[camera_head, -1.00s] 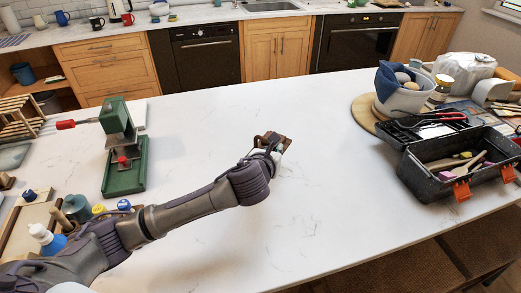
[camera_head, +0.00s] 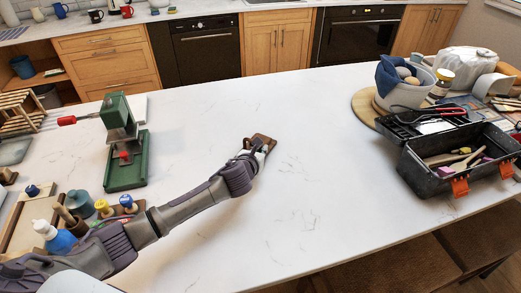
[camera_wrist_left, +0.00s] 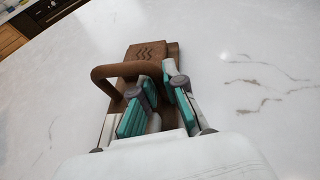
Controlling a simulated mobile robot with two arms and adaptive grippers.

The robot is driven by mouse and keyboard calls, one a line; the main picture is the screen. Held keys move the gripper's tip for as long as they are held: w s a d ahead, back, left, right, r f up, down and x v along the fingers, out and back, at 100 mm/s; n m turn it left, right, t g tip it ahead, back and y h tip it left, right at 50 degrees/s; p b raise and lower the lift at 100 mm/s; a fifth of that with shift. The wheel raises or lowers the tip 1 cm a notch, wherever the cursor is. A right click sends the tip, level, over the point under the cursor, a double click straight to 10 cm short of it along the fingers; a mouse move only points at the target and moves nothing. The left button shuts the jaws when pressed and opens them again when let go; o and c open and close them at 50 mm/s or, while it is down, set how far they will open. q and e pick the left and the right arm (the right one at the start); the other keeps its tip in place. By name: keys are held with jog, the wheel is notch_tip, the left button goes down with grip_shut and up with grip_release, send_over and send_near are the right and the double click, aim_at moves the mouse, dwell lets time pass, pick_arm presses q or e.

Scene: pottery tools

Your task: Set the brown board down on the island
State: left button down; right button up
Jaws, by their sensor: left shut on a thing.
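The brown board (camera_head: 261,139) is at the middle of the white island (camera_head: 330,200), at the end of my left arm. In the left wrist view the board (camera_wrist_left: 150,50) has wavy marks near its far end and a rounded brown loop handle (camera_wrist_left: 120,71). My left gripper (camera_head: 252,153) is shut on the board at its handle, with teal-padded fingers (camera_wrist_left: 160,100) on both sides. The board is low over the island top; I cannot tell whether it touches. The gripper hides part of the board. My right gripper is not in view.
A green press (camera_head: 125,160) stands left of the board, with bottles (camera_head: 58,238) and jars nearer. An open black toolbox (camera_head: 450,170) and a grey bowl (camera_head: 405,92) on a round wooden board stand at the right. The island is clear around the brown board.

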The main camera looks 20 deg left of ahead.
pick_arm(q)
jog(key=c, duration=1.7)
grip_release()
jog(key=shift+f, duration=0.1)
jog(key=o, duration=0.5)
jog(key=shift+c, duration=0.2)
jog(key=shift+r, duration=0.2)
jog(key=v, duration=1.2)
jog(key=shift+s+f+b, duration=0.1)
jog(key=shift+b, duration=0.25)
